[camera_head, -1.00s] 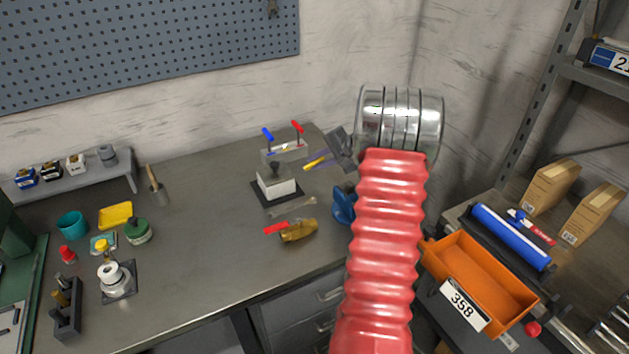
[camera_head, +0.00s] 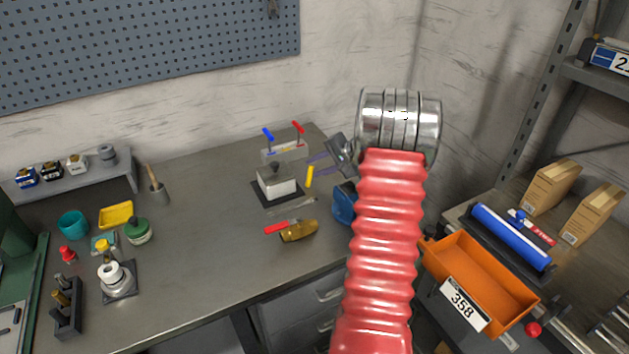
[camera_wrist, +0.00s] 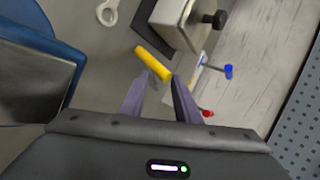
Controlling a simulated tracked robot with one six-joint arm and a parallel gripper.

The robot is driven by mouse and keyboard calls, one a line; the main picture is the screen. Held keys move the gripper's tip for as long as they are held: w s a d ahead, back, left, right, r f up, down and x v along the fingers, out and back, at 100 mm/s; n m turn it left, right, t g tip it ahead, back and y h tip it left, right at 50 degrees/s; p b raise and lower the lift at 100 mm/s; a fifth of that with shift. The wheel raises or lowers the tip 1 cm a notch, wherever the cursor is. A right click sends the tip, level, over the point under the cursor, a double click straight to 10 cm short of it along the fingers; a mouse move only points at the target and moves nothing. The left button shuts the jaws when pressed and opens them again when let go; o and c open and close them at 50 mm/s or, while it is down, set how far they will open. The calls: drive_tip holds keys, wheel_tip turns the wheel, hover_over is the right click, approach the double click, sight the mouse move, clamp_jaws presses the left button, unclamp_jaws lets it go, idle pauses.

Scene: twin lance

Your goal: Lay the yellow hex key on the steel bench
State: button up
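The yellow hex key (camera_head: 309,176) shows as a short yellow bar in the head view, just below my gripper's fingertips, right of a pale block on a dark plate. In the wrist view the yellow hex key (camera_wrist: 153,62) lies slanted just beyond the fingertips. My gripper (camera_wrist: 163,76) has its two purple fingers apart, with nothing clearly clamped between them. I cannot tell whether the key touches the bench or is still just above it. The steel bench (camera_head: 215,215) spreads under the gripper.
The block (camera_head: 277,183) and a rack with blue and red handles (camera_head: 285,150) stand close left of the gripper. A spanner (camera_head: 292,206), a red-and-yellow tool (camera_head: 298,231) and a blue object (camera_head: 344,203) lie nearer. The bench's middle is clear.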

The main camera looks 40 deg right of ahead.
drive_tip(key=v, duration=0.8)
idle(0.4)
idle(0.5)
wheel_tip(320, 180, up, 8)
drive_tip(key=s, duration=0.2)
idle(0.3)
drive_tip(key=shift+s+d, duration=0.15)
